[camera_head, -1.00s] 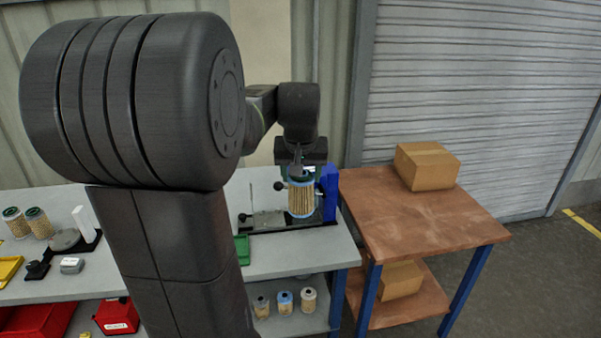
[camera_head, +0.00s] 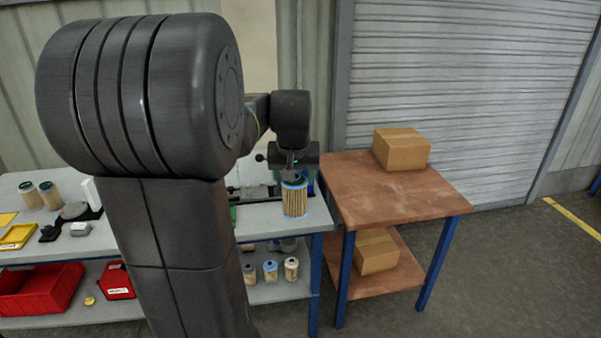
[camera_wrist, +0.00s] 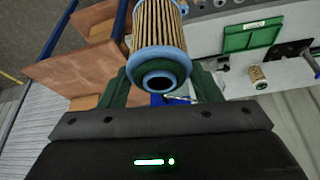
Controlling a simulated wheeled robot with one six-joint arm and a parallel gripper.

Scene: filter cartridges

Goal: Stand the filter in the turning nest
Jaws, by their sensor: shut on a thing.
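The filter (camera_head: 294,199) is a pleated tan cylinder with blue end rings. My gripper (camera_head: 293,176) is shut on its upper end and holds it roughly upright above the right end of the bench. In the wrist view the filter (camera_wrist: 160,32) points away from my gripper (camera_wrist: 160,84), its near blue ring and dark centre hole between the green fingers. A dark fixture (camera_head: 255,192) with a blue part stands on the bench behind the filter, mostly hidden by my arm and the filter. I cannot make out the turning nest clearly.
A wooden table (camera_head: 400,195) with a cardboard box (camera_head: 401,150) stands right of the bench. Two filters (camera_head: 40,194) and a yellow tray (camera_head: 18,236) are at the bench's left. Several small cartridges (camera_head: 270,270) and a red bin (camera_head: 40,290) sit on the lower shelf.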

